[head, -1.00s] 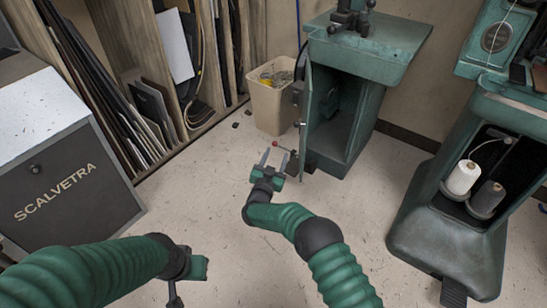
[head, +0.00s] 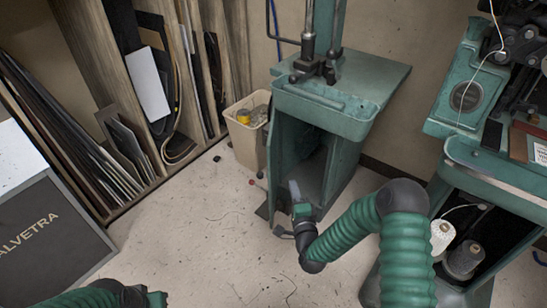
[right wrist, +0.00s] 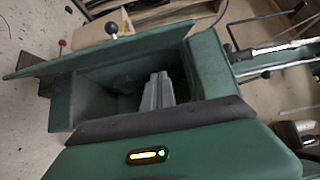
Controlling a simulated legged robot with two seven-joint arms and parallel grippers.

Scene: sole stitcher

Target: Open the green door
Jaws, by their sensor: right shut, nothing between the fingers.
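The green door (head: 272,160) is on the left of the green cabinet (head: 340,175) and stands open, seen nearly edge-on in the head view. In the right wrist view the door (right wrist: 130,45) is a long green panel with a round knob (right wrist: 111,28) on its outer side. My right gripper (head: 294,188) is at the cabinet's opening, to the right of the door. Its fingers (right wrist: 158,90) are shut and empty, pointing into the dark interior. I cannot tell whether they touch the door. My left gripper (head: 155,298) is at the bottom edge, mostly cut off, its fingers not clear.
A beige bin (head: 246,130) stands left of the cabinet. A wooden rack with panels (head: 150,85) is at the left. A green machine with thread spools (head: 465,258) is at the right. The floor (head: 215,220) left of the gripper is mostly clear.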

